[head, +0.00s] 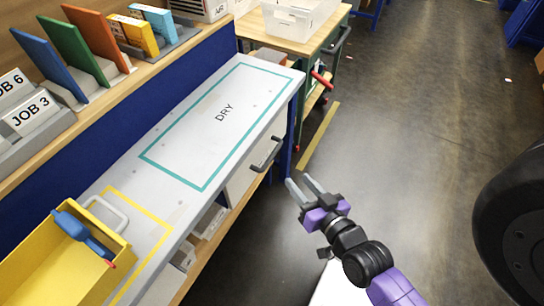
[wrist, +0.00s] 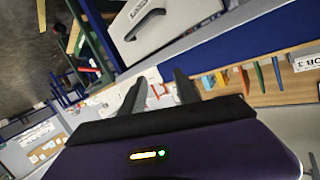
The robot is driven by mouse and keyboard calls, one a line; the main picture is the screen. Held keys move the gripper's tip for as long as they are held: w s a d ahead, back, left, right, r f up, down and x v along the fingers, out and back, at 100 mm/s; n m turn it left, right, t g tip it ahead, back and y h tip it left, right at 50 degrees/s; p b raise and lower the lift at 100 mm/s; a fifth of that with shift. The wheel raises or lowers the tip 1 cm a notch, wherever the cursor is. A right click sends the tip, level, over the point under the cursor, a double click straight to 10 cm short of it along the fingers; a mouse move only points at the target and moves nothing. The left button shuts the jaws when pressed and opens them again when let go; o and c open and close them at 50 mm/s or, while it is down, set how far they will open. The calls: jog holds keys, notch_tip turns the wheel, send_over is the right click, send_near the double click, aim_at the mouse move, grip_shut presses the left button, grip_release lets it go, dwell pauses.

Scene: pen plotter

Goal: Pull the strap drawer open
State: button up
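The drawer (head: 240,182) has a light grey front below the edge of the grey worktop and looks shut. Its dark bar handle (head: 266,154) sticks out from the front. No strap label on it is readable. In the wrist view the drawer front (wrist: 185,18) and handle (wrist: 147,24) lie at the top, beyond the fingers. My gripper (head: 300,184) is in the aisle to the right of and a little lower in the picture than the handle, apart from it. Its two fingers are spread with nothing between them; the wrist view shows the same gap (wrist: 158,92).
On the worktop (head: 150,190) are a teal DRY outline and a yellow tray (head: 60,262) with a blue tool (head: 82,234). Shelves below hold items. A green-framed wooden table (head: 300,42) stands beyond. A black wheel-like shape (head: 515,225) is at right. The aisle floor is clear.

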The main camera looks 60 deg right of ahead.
jog(key=w+d+f+m+g+y+b, duration=0.15)
jog(key=d+f+m, duration=0.25)
jog(key=d+f, duration=0.45)
jog(key=w+d+f+m+g+y+p, duration=0.1)
jog(key=w+d+f+m, duration=0.4)
jog(key=d, duration=0.6)
jog(key=t+y, duration=0.5)
jog(key=y, duration=0.1)
send_near(272, 154)
jog(key=w+f, duration=0.2)
jog(key=w, duration=0.1)
jog(key=shift+n, duration=0.3)
jog(key=x, duration=0.6)
jog(key=shift+w+r+b, duration=0.1)
jog(key=shift+w+b, duration=0.25)
jog(key=shift+w, duration=0.1)
jog(key=shift+c, duration=0.2)
grip_shut()
